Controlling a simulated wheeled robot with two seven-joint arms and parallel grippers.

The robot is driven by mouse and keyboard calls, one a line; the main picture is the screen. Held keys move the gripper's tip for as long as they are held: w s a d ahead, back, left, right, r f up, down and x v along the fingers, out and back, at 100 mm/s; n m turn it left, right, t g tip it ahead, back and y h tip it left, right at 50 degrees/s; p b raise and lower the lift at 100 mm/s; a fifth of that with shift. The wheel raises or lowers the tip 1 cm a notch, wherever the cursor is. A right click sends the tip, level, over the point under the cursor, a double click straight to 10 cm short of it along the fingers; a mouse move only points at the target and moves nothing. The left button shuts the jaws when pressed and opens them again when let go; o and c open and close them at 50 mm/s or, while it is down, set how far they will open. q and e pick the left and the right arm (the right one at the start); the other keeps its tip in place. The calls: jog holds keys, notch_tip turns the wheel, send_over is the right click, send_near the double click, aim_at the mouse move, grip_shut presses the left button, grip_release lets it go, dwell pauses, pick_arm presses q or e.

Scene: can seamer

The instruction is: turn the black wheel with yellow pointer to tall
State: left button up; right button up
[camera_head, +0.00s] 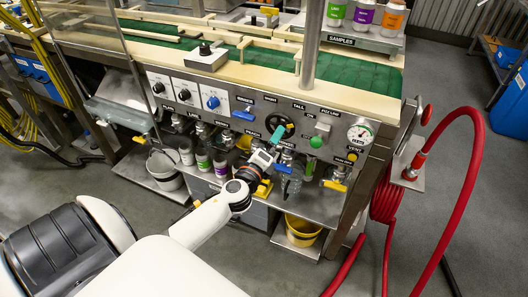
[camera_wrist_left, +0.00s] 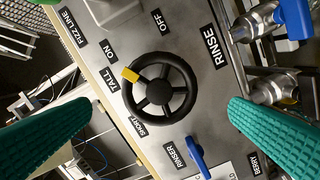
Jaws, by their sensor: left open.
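The black wheel (camera_wrist_left: 160,88) is on the grey panel, in the middle of the left wrist view. Its yellow pointer (camera_wrist_left: 130,75) is at the rim on the side of the TALL label (camera_wrist_left: 109,81), away from the SHORT label (camera_wrist_left: 138,126). In the head view the wheel (camera_head: 280,126) is partly hidden by my left gripper (camera_head: 281,150). That gripper is open in front of the panel. In the left wrist view its green fingers frame the wheel on either side, apart from it and empty. My right gripper is not in view.
A blue lever handle (camera_wrist_left: 196,150) and blue-handled taps are close to the wheel. Left of it are several knobs (camera_head: 211,102); right are a green button (camera_head: 316,142) and a gauge (camera_head: 360,132). Bottles (camera_head: 220,162) stand below. A red hose (camera_head: 474,170) hangs at right.

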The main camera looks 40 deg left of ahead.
pick_arm(q)
jog(key=v, duration=0.4)
dwell(0.4)
